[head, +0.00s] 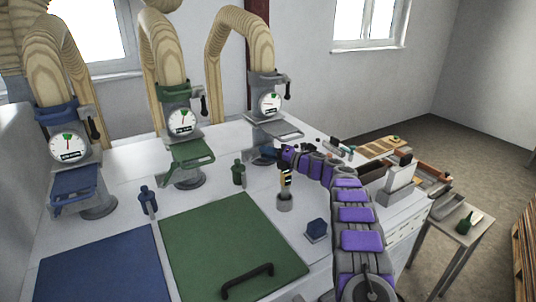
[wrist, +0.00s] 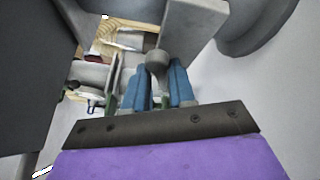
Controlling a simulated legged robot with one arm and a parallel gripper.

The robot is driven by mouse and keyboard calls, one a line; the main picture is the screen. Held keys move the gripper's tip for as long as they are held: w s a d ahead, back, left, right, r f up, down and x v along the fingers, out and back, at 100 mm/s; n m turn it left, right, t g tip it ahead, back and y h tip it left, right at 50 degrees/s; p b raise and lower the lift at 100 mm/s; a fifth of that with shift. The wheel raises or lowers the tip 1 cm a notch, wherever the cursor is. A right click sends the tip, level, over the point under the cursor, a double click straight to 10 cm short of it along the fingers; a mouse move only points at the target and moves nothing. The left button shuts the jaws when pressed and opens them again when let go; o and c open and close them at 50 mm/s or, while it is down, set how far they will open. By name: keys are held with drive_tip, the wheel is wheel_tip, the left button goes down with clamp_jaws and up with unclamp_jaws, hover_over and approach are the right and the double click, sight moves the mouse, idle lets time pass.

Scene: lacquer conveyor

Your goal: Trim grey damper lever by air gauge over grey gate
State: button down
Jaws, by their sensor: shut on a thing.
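The grey gate (head: 277,129) is a flat plate on a grey duct stand at the back. The round white air gauge (head: 269,103) is above it; its needle is too small to read. My gripper (head: 281,153) is low, just in front of this stand. In the wrist view my gripper (wrist: 160,85) has two blue fingers shut on a grey round-knobbed piece (wrist: 157,61), which appears to be the grey damper lever. Its base is hidden. Matching blue (head: 148,201) and green (head: 238,173) levers stand before their own gates.
Green (head: 235,245) and blue (head: 100,265) panels cover the front. In the wrist view a grey plate (wrist: 192,28) is close beyond the fingers.

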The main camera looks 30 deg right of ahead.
drive_tip(key=shift+d+r, duration=0.1)
drive_tip(key=shift+d, duration=0.05)
drive_tip(key=shift+r+n+h+b, duration=0.2)
drive_tip(key=shift+n+h+b, duration=0.1)
drive_tip(key=shift+n+b, duration=0.3)
drive_tip(key=shift+a+r+n+g+h+b, duration=0.3)
drive_tip(key=shift+r+n+g+h+b, duration=0.1)
drive_tip(key=shift+r+n+g+b, duration=0.25)
drive_tip(key=c, duration=1.2)
unclamp_jaws()
drive_tip(key=shift+d, duration=0.1)
drive_tip(key=shift+o, duration=0.5)
drive_tip(key=shift+d+f, duration=0.15)
drive_tip(key=shift+d, duration=0.05)
